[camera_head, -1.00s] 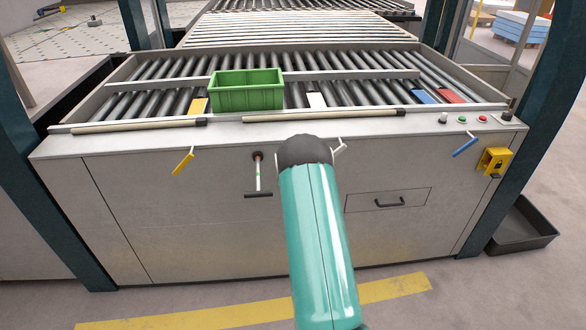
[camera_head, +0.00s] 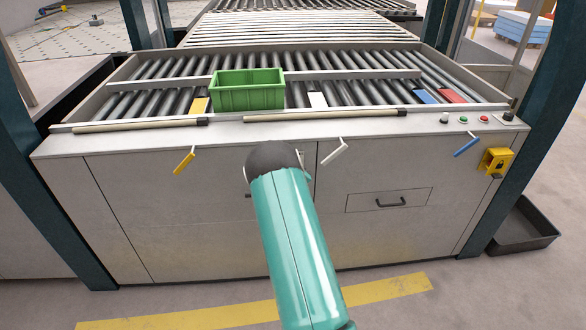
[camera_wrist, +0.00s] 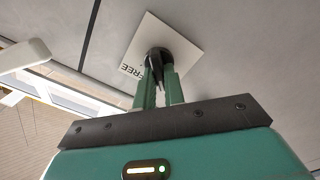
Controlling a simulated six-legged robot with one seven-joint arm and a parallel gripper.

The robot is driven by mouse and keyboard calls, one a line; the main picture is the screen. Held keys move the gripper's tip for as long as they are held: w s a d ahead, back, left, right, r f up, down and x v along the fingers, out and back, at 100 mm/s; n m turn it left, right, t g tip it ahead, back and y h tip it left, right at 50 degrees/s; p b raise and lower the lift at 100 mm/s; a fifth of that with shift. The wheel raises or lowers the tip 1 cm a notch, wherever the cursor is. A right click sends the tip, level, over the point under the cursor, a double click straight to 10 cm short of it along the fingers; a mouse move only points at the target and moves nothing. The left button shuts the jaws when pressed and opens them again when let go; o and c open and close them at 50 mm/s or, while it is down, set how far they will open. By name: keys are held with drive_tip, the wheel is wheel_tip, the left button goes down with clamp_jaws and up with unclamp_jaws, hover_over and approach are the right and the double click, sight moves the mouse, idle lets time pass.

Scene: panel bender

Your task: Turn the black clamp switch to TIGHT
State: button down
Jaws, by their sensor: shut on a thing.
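In the wrist view the black clamp switch (camera_wrist: 157,54) sits on a square white plate (camera_wrist: 184,47) on the grey machine front. The word FREE is printed on the plate, near its lower left corner in this view. My gripper (camera_wrist: 161,78) has its two green fingers closed around the switch's black handle, which shows between them. The word TIGHT is not visible. In the head view my teal arm hides the switch and my gripper.
A white lever (camera_head: 335,152) hangs right of my arm, a yellow lever (camera_head: 184,162) to the left, a blue lever (camera_head: 466,146) farther right. A green crate (camera_head: 247,95) stands on the rollers above. A drawer handle (camera_head: 390,203) is on the front panel.

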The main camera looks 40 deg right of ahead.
drive_tip(key=shift+f, duration=0.1)
drive_tip(key=c, duration=1.5)
unclamp_jaws()
drive_tip(key=v, duration=1.4)
